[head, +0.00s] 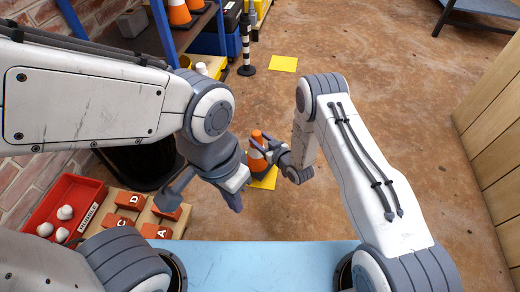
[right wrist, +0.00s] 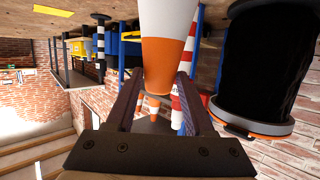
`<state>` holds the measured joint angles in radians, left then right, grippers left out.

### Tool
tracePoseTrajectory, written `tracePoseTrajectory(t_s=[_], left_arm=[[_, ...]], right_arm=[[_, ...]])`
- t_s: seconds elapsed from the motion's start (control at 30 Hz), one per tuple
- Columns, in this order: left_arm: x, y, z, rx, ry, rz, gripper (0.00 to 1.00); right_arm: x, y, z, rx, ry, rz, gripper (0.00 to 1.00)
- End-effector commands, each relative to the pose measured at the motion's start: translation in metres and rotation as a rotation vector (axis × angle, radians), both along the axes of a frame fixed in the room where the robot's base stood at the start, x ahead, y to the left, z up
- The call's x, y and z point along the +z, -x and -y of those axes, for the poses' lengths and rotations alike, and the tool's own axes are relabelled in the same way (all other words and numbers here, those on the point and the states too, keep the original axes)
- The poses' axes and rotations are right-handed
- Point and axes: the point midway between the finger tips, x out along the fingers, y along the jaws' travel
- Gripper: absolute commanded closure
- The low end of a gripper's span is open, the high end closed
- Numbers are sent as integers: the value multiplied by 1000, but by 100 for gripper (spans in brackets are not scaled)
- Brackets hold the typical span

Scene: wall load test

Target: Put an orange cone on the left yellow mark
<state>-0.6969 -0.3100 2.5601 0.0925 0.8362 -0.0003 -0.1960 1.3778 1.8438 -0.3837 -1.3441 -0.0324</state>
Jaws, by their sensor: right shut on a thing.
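My right gripper (head: 262,147) is shut on an orange cone (head: 257,136) with a white band. The cone also shows between the fingers in the right wrist view (right wrist: 163,62). In the head view it appears upright, over a near yellow mark (head: 268,181) on the floor. The cone and gripper hide part of this mark, and I cannot tell whether the cone's base touches it. A far yellow mark (head: 284,64) is bare. My left gripper (head: 203,204) is open and empty, lower left of the cone. More orange cones (head: 180,13) stand on a shelf.
A blue-framed rack (head: 165,35) stands at upper left, with a black-and-white post (head: 246,55) beside it. A red tray (head: 70,190) with white lumps and lettered red blocks (head: 130,200) lie at lower left. A light blue surface (head: 265,255) is in front. Floor at right is clear.

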Motion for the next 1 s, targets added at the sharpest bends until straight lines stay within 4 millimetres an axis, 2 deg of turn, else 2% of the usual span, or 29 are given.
tracePoseTrajectory(t_s=[0.3,0.67,0.7,0.73,0.77,1.0], left_arm=[[-32,0,0,0,0,0,100],[-31,0,0,0,0,0,100],[-31,0,0,0,0,0,100],[-31,0,0,0,0,0,100],[-31,0,0,0,0,0,100],[-31,0,0,0,0,0,100]], right_arm=[[-39,-1,0,-1,-1,4,100],[-41,-1,0,-1,-1,3,100],[-41,0,0,-1,0,0,36],[-41,0,0,-1,0,0,24],[-41,0,0,-1,0,0,17],[-41,0,0,0,0,0,17]])
